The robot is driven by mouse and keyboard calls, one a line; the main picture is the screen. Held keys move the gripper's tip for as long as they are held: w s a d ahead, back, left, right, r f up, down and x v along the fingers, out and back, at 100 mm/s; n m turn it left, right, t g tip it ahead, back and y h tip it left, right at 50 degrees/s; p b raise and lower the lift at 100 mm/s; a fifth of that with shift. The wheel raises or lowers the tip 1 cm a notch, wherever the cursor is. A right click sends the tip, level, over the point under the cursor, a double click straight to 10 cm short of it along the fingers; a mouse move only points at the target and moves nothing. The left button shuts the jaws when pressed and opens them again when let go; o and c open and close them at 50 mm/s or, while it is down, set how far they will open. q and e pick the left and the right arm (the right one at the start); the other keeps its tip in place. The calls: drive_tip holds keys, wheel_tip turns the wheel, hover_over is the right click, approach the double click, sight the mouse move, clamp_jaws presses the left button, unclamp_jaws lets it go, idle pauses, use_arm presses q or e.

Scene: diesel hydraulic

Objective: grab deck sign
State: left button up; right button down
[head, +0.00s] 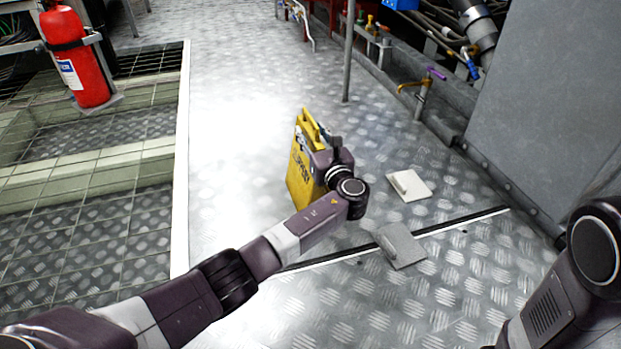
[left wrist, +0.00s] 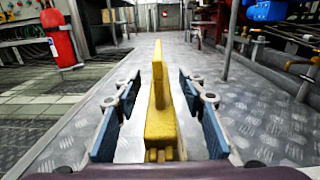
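The deck sign (head: 304,180) is a yellow folding floor sign standing upright on the metal deck in the middle of the head view. In the left wrist view the sign's yellow top (left wrist: 160,112) runs between the two blue-padded fingers. My left gripper (left wrist: 160,115) is open around the top of the sign, with a visible gap on each side. In the head view my left wrist hides part of the sign and most of the gripper. My right arm shows at the lower right of the head view, but its gripper is out of frame.
A red fire extinguisher (head: 88,75) stands at the left by a grating floor (head: 90,215). Two small hatch plates, a light one (head: 408,186) and a grey one (head: 402,247), lie right of my left arm. A thin pole (head: 348,55) and pipework (head: 420,90) stand behind. Deck left of the sign is clear.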

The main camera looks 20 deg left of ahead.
use_arm(q)
drive_tip(key=shift+w+a, duration=0.25)
drive_tip(key=shift+w, duration=0.1)
clamp_jaws()
idle(0.3)
drive_tip(key=shift+r, duration=0.1)
